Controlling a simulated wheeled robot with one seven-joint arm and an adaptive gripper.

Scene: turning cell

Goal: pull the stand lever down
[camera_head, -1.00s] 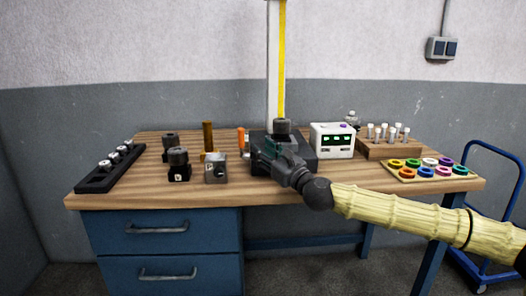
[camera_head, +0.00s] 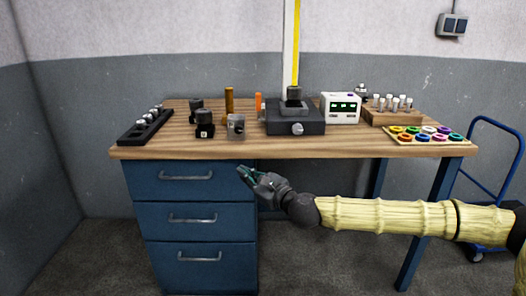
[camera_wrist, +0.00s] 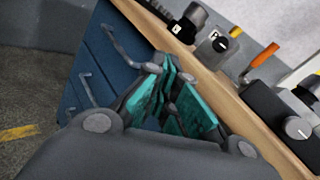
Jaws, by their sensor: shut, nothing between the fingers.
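The dark stand (camera_head: 295,122) sits on the table, with a round knob on its front and a black cylinder on top. A lever with an orange grip (camera_head: 258,102) stands upright just left of it; I cannot tell how it joins the stand. The lever (camera_wrist: 262,55) also shows in the wrist view, at the upper right. My gripper (camera_head: 243,172) is shut and empty, in front of the drawers and below the tabletop edge. It is well apart from the lever. In the wrist view its teal fingertips (camera_wrist: 168,70) are together.
The wooden tabletop (camera_head: 340,147) has its front edge above my gripper. A grey block (camera_head: 236,127) and black blocks stand left of the lever. A white box with a green display (camera_head: 341,107) stands right of the stand. Blue drawers (camera_head: 190,218) are below.

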